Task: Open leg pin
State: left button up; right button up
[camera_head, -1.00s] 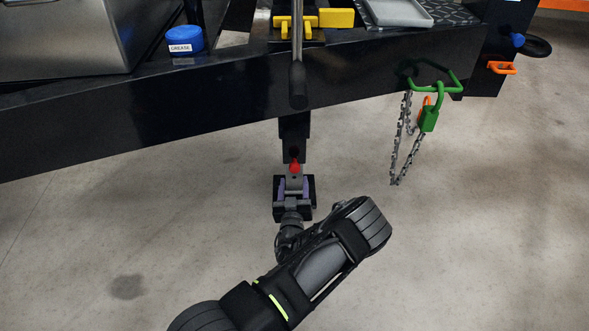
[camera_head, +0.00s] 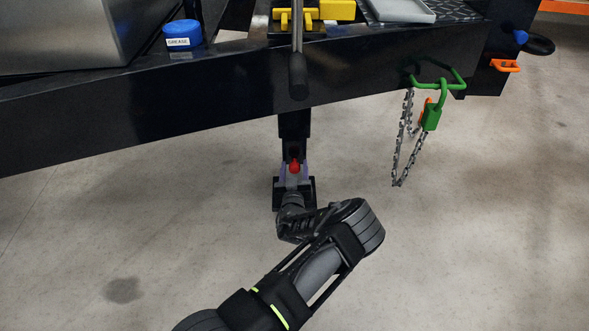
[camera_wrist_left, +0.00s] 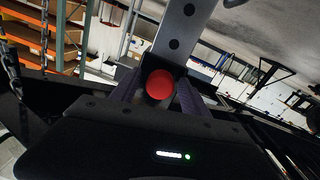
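The leg pin shows as a red knob (camera_head: 295,166) on the black leg (camera_head: 294,124) that hangs below the trailer frame. My left gripper (camera_head: 293,173) is at the knob, with its purple-grey fingers on either side. In the left wrist view the red knob (camera_wrist_left: 160,85) sits between the two fingers of my left gripper (camera_wrist_left: 159,92). The fingers look apart, and I see no clear contact with the knob. The pin's shaft behind the knob is hidden. The leg with its dark holes (camera_wrist_left: 182,30) rises behind it. My right gripper is not in view.
The black trailer beam (camera_head: 180,110) runs above my left arm. A crank handle (camera_head: 298,75) hangs in front of it. A green padlock (camera_head: 432,116) and a chain (camera_head: 402,150) hang at the right. A blue grease tub (camera_head: 183,33) stands on top. The floor below is clear.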

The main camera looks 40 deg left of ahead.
pick_arm(q)
grip_shut()
dwell(0.3)
dwell(0.9)
